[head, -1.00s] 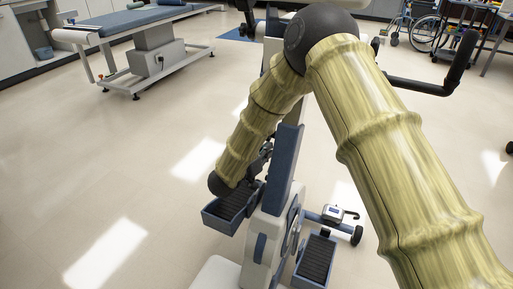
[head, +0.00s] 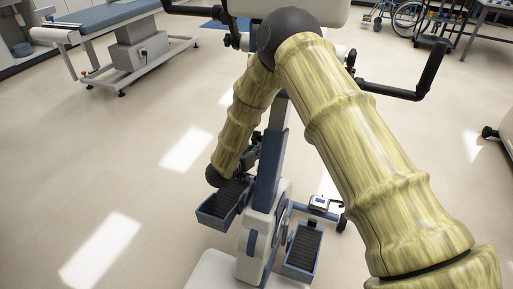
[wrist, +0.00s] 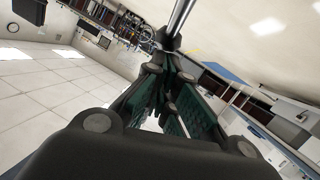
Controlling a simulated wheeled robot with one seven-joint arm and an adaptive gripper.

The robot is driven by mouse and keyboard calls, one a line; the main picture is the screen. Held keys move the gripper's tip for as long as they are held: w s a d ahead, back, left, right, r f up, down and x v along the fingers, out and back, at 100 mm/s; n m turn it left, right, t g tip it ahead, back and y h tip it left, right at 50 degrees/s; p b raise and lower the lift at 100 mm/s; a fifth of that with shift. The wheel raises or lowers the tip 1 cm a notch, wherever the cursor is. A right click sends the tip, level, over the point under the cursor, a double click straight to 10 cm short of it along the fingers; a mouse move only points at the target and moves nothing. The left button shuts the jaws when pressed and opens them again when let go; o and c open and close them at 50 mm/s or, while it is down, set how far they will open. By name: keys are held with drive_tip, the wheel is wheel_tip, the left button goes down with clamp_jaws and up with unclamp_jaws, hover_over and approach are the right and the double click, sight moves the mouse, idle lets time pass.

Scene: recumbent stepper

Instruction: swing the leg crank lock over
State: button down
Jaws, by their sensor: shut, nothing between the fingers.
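The recumbent stepper stands in the middle of the head view, with a blue upright (head: 270,172), a left foot pedal (head: 222,203) and a right foot pedal (head: 303,247). My gripper (wrist: 166,62) points away from the wrist camera, its dark green-padded fingers meeting at the tips with nothing held. A shiny metal rod (wrist: 181,18) shows right at the fingertips; I cannot tell whether they touch. I cannot tell whether this rod is the leg crank lock, and I cannot make out the lock in the head view. There my gripper is small and dark beside the upright, partly hidden.
A black hand grip (head: 431,68) sticks out on the stepper's right. A treatment table (head: 128,45) stands at the back left, a wheelchair (head: 391,14) at the back right. The floor to the left of the stepper is clear.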

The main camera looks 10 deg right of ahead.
idle(0.3)
drive_tip(key=s+a+r+p, duration=0.5)
drive_tip(key=s+a+r, duration=0.2)
drive_tip(key=a, duration=0.1)
drive_tip(key=shift+r, duration=0.25)
idle(0.3)
drive_tip(key=w+d+f+b, duration=0.5)
drive_tip(key=w+d+f, duration=0.2)
drive_tip(key=d, duration=0.1)
drive_tip(key=shift+f, duration=0.3)
idle(0.5)
idle(0.4)
